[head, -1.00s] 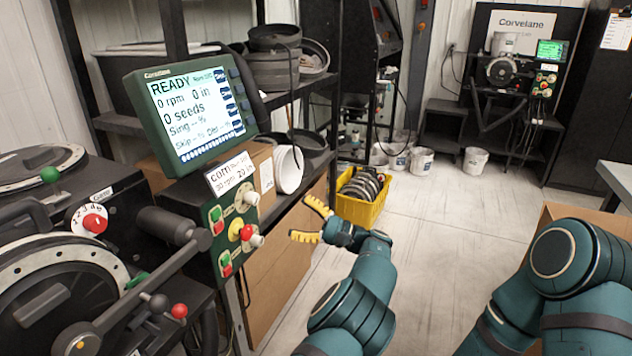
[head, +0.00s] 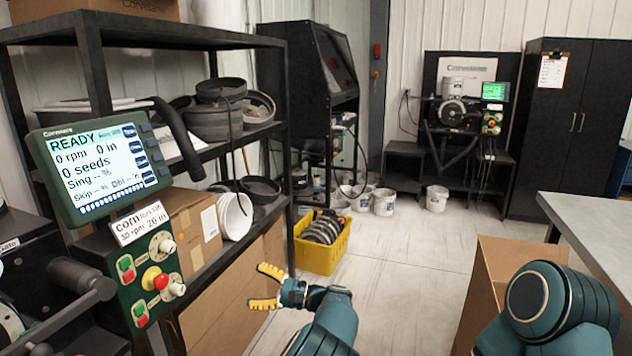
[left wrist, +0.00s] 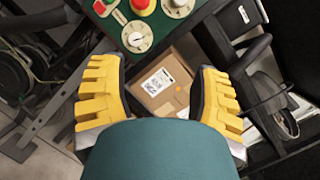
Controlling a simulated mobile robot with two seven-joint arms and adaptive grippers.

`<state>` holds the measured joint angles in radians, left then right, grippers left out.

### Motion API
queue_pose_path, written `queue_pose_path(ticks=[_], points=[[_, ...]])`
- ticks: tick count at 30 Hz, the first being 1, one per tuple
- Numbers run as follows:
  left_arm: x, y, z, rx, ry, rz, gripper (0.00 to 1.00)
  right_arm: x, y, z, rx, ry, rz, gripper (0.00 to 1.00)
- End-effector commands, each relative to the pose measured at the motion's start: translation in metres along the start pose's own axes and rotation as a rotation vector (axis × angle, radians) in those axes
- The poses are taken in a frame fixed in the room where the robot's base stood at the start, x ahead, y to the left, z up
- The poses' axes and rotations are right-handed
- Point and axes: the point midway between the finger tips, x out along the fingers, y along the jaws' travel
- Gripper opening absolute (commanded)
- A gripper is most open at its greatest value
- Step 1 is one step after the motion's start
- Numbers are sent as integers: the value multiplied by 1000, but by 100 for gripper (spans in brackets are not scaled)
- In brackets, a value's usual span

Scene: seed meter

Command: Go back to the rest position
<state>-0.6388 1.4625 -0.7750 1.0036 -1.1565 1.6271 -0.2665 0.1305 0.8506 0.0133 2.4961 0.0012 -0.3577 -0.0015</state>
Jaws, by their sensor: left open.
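My left gripper (head: 268,288) is open and empty, with yellow fingers spread, in front of the shelf and low in the head view. It also shows in the left wrist view (left wrist: 160,95), its two yellow fingers wide apart with a cardboard box (left wrist: 163,85) visible beyond them. My right arm (head: 550,305) shows at the lower right of the head view; its gripper is out of the frame. The monitor (head: 98,168) at the left reads READY, 0 rpm and 0 seeds. The green control panel (head: 150,275) with a red knob is below it, apart from my left gripper.
A black shelf (head: 190,38) with dark bowls and a white bucket (head: 233,216) stands at the left. A yellow crate (head: 320,258) of dark discs is on the floor. An open cardboard box (head: 500,275) and grey table (head: 590,225) are at the right. The middle floor is clear.

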Motion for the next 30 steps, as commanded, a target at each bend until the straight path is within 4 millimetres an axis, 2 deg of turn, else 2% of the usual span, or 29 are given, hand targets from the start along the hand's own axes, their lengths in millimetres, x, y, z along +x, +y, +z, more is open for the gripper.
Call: queue_pose_path(ticks=[1, 3, 5, 8, 9, 11, 12, 14, 15, 18, 21, 24, 27, 30], points=[[19, 22, -16, 43, 52, 62, 63, 0, -2, 0, -4, 0, -2, 98], [37, 56, -39, 90, 139, 150, 63, 0, -3, 0, -7, -1, -4, 98], [50, 89, -56, 124, 217, 236, 63, 0, -3, 0, -7, -1, -4, 98], [60, 152, -81, 165, 357, 404, 63, 0, -2, 0, -4, -1, -2, 98], [62, 179, -89, 172, 413, 480, 63, 0, -2, 0, -4, -1, -2, 98], [58, 219, -98, 175, 499, 602, 63, 0, -2, 0, -4, 0, -2, 98], [52, 246, -101, 169, 554, 688, 63, 0, -2, 0, -4, -1, -2, 98], [39, 286, -103, 146, 637, 830, 63, 0, -2, 0, -5, 0, -2, 98], [27, 311, -102, 122, 689, 930, 63, 0, -2, 0, -5, -1, -3, 98], [-11, 360, -91, 24, 799, 1182, 63, 0, -2, 0, -4, 0, -3, 98], [-50, 390, -71, -113, 866, 1420, 63, 0, -2, 0, -4, 0, -2, 98], [-83, 404, -45, -284, 891, 1634, 63, 0, -2, 0, -4, 0, -2, 98], [-105, 408, -18, -468, 873, 1804, 63, 0, -2, 0, -4, 0, -2, 98], [-116, 406, 6, -634, 836, 1915, 63, 0, -2, 0, -4, 0, -2, 98]])
